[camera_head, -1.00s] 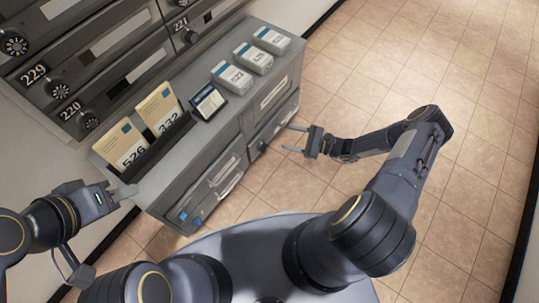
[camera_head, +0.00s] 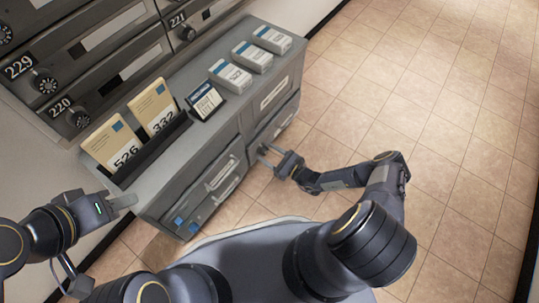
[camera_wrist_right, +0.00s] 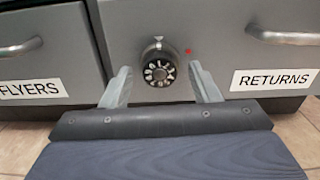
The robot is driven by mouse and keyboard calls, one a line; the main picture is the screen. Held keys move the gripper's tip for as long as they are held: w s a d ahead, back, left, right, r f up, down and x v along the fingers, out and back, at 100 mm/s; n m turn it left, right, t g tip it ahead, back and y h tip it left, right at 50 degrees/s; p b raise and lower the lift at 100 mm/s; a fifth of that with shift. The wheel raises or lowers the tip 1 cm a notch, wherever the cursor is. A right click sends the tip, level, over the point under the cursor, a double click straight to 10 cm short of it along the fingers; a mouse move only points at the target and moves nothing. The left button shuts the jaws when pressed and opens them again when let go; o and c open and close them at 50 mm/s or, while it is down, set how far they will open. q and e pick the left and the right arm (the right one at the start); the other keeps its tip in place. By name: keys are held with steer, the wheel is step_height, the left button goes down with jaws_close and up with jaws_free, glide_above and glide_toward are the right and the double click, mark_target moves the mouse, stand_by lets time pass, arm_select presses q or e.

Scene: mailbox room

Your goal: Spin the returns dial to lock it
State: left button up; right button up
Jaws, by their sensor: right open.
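The returns dial (camera_wrist_right: 159,70) is a round black knob with white marks, set on the grey cabinet front between the FLYERS and RETURNS labels in the right wrist view. A small white pointer sits above it and a red dot (camera_wrist_right: 188,52) at its upper right. My right gripper (camera_wrist_right: 160,88) is open, one finger on each side of the dial in the picture; no contact is visible. In the head view my right gripper (camera_head: 268,156) is at the cabinet's front, and the dial is not clearly visible there. My left gripper (camera_head: 122,202) is near the cabinet's left end, its fingers unclear.
The RETURNS drawer handle (camera_wrist_right: 285,37) and FLYERS handle (camera_wrist_right: 20,46) flank the dial. On the cabinet top (camera_head: 160,195) are two envelopes in a holder, a small dark display (camera_head: 204,101) and three white boxes. Numbered mailboxes stand behind. The tiled floor at right is clear.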

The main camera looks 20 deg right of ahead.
steer(key=shift+a, duration=0.1)
steer(key=c, duration=1)
